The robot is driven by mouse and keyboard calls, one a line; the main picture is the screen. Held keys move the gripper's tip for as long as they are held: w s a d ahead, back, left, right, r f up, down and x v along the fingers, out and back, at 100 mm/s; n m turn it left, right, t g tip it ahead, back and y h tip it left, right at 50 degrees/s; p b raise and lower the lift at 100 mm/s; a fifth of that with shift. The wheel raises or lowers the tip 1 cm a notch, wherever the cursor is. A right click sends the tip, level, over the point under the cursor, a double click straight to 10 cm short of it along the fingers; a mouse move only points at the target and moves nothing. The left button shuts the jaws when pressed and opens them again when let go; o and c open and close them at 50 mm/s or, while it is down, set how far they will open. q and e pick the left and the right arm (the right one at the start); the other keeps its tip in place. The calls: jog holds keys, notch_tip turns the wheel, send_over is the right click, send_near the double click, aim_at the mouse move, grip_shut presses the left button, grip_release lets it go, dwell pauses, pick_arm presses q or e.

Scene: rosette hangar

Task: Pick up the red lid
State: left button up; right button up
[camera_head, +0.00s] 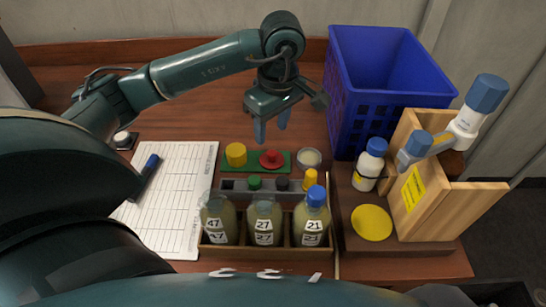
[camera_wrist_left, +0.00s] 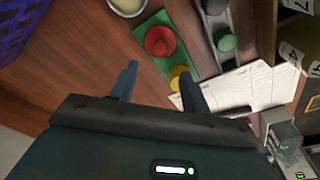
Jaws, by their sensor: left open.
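The red lid (camera_head: 271,159) is a small round lid with a raised middle. It lies on a green mat (camera_head: 250,168), to the right of a yellow lid (camera_head: 235,154). In the left wrist view the red lid (camera_wrist_left: 160,41) shows whole on the mat, beyond the fingertips. My left gripper (camera_head: 271,136) is open and empty, above and behind the mat in the head view, apart from the red lid. In the left wrist view its two fingers (camera_wrist_left: 158,80) stand apart. My right gripper is not in view.
A blue crate (camera_head: 385,50) stands at the back right. A rack (camera_head: 232,195) with caps and a wooden box of numbered bottles (camera_head: 264,222) are in front of the mat. A small round dish (camera_head: 309,158) is right of it. The table behind the mat is clear.

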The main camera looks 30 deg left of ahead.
aim_at(272, 153)
pick_arm(q)
notch_tip(272, 153, down, 2)
jog(key=shift+a+f, duration=0.1)
notch_tip(272, 153, down, 4)
jog(key=shift+f+p, duration=0.25)
jog(key=shift+p, duration=0.15)
jog(key=shift+f, duration=0.2)
jog(key=shift+c, duration=0.4)
grip_shut()
